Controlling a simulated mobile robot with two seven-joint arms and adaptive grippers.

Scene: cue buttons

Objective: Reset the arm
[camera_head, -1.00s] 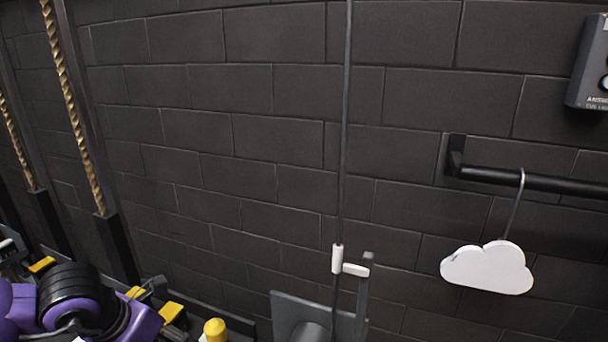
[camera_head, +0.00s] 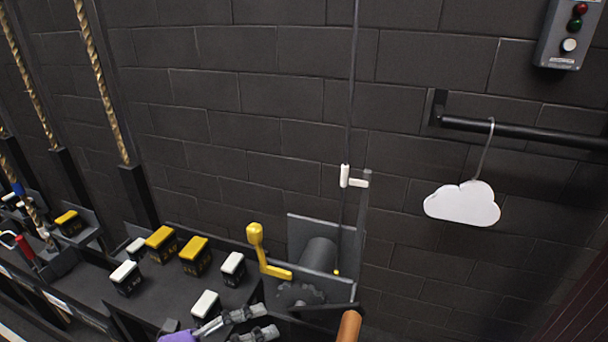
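My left gripper (camera_head: 265,320) is at the bottom edge, with its purple arm part (camera_head: 178,337) cut off by the frame. Its two grey fingers point right and appear apart, with nothing visible between them. The fingers are below the yellow crank (camera_head: 262,252) and close to a white-capped button (camera_head: 206,304). My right gripper is not in view.
A winch drum (camera_head: 320,254) and brown handle (camera_head: 348,326) are to the right. A white cloud (camera_head: 462,204) hangs from a wall bar (camera_head: 530,131). A switch box (camera_head: 566,35) is above.

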